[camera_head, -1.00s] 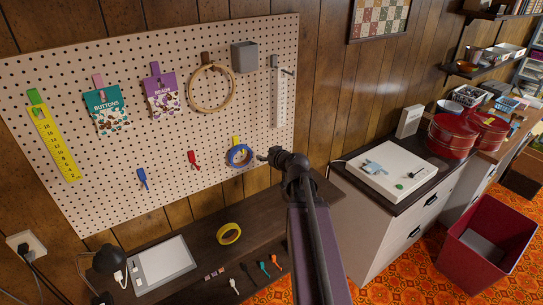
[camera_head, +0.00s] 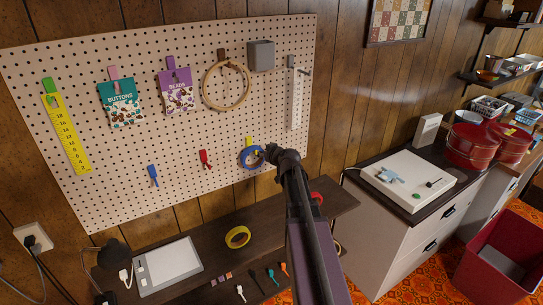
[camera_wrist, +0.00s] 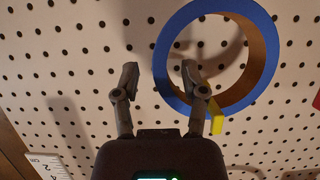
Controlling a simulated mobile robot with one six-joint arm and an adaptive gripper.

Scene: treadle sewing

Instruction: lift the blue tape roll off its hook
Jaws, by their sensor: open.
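The blue tape roll (camera_head: 243,162) hangs on a yellow hook (camera_head: 249,141) at the lower right part of the pegboard. My gripper (camera_head: 268,153) is at the roll's right edge in the head view, with its fingers partly hidden by the wrist. In the wrist view the roll (camera_wrist: 163,62) is large at the upper right, with its brown core inside and the yellow hook (camera_wrist: 217,123) at its lower rim. My gripper (camera_wrist: 158,72) is open. One finger overlaps the roll's opening and the other is outside, so they straddle the rim. Contact cannot be told.
The pegboard (camera_head: 110,190) is close behind the roll. Red (camera_head: 206,159) and blue (camera_head: 153,175) clips hang to its left, an embroidery hoop (camera_head: 207,97) above, a ruler (camera_head: 296,95) upper right. A dark shelf (camera_head: 205,262) below holds a yellow tape roll (camera_head: 238,237).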

